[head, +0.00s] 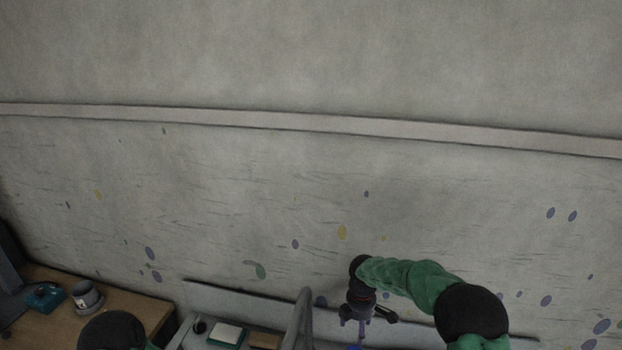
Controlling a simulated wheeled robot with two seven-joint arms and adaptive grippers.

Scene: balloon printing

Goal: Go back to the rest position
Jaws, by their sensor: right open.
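My right arm comes in from the lower right in green sleeving with dark joints. My right gripper (365,322) hangs at its end, pointing down, at the bottom middle of the head view. Its fingers are spread and I see nothing held between them. Part of its lower end shows bluish and is too small to make out well. A dark rounded joint of my left arm shows at the bottom left. My left gripper is not in view.
A wooden desk (140,302) at the lower left holds a grey cup-like object (87,297) and a teal item (44,296). A grey curved bar (298,318) stands left of my right gripper. A white block (227,334) lies farther left. A paint-spotted wall (310,180) fills the back.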

